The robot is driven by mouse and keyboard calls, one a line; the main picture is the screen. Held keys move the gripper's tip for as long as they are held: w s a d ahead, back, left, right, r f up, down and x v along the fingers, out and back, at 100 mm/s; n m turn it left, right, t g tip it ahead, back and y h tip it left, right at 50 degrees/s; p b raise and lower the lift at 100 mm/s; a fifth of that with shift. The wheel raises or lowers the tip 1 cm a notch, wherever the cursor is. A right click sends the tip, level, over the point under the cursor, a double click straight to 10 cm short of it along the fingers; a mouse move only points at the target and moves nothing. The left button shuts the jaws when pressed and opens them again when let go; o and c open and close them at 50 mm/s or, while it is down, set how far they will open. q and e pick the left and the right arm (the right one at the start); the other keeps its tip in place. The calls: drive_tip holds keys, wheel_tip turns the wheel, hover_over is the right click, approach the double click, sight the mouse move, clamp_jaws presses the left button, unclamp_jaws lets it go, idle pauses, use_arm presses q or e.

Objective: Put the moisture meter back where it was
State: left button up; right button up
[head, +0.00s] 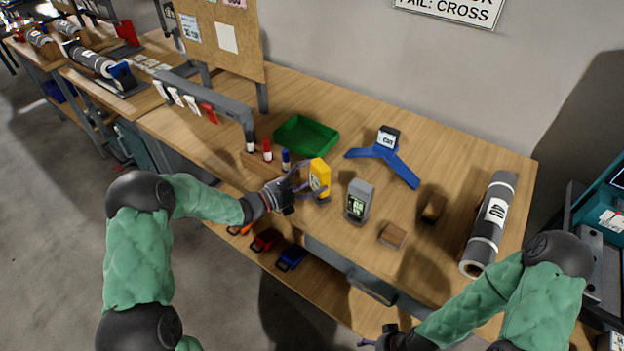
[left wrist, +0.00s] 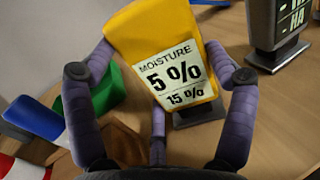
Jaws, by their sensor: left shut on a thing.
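The yellow moisture meter (head: 320,174) is above the front part of the wooden bench, left of a grey meter. My left gripper (head: 308,184) is shut on it, with one finger on each side. In the left wrist view the meter (left wrist: 148,28) leans, and its label reads moisture 5 % and 15 %. The purple-grey fingers of the left gripper (left wrist: 160,80) flank it. A dark base (left wrist: 202,110) shows under the meter; I cannot tell whether they touch. My right gripper (head: 372,342) is low at the bottom edge, partly cut off, its jaws unclear.
The grey meter (head: 359,198) stands close to the right. Behind are a green tray (head: 307,137) and a blue three-armed stand (head: 385,155). Marker pens (head: 286,159) are left of the meter. Two brown blocks (head: 392,235) and a grey roll (head: 489,224) lie to the right.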

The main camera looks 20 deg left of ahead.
use_arm(q)
drive_tip(key=o, duration=1.2)
drive_tip(key=shift+r, duration=0.1)
drive_tip(key=shift+r+p, duration=0.15)
drive_tip(key=shift+p, duration=0.3)
drive_tip(key=p+v, duration=0.2)
drive_tip(key=v, duration=1)
drive_tip(key=shift+s, duration=0.1)
